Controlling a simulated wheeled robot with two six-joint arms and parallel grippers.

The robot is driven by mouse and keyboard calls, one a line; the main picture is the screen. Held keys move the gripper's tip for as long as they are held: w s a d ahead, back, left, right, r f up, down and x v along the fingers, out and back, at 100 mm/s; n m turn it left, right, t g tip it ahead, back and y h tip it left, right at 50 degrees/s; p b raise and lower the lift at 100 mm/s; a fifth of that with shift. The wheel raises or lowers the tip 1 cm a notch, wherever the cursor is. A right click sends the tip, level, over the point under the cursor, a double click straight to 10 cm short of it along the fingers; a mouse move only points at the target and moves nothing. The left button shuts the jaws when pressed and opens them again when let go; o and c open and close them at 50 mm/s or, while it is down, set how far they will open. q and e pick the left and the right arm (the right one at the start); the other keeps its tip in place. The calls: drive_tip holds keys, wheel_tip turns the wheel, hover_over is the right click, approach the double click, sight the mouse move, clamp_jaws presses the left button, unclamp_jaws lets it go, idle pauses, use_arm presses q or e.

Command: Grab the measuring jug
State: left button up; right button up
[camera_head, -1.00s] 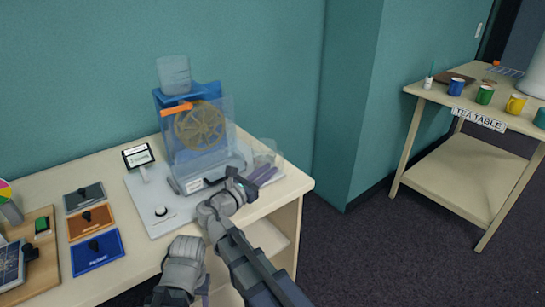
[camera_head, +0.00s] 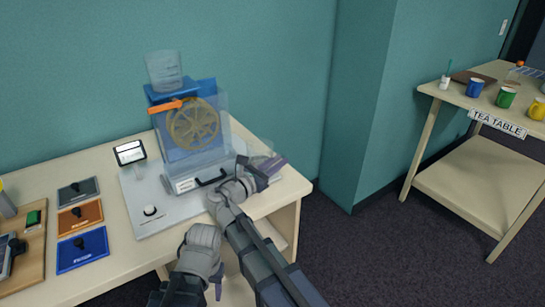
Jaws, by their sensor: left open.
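A clear, see-through jug (camera_head: 165,70) with faint markings stands on top of the blue machine (camera_head: 192,125). A fainter clear vessel (camera_head: 258,147) shows behind my right gripper at the machine's right side; I cannot tell which one is the measuring jug.
The machine has a tan wheel and an orange piece, on a light base with a knob (camera_head: 150,211). A tea table (camera_head: 497,124) with mugs stands apart at right.

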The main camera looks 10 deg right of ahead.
drive_tip(key=shift+w+d, duration=0.15)
drive_tip(key=shift+d, duration=0.05)
drive_tip(key=shift+a+r, duration=0.1)
drive_tip(key=shift+a, duration=0.15)
drive_tip(key=shift+d, duration=0.1)
clamp_jaws()
idle(1.0)
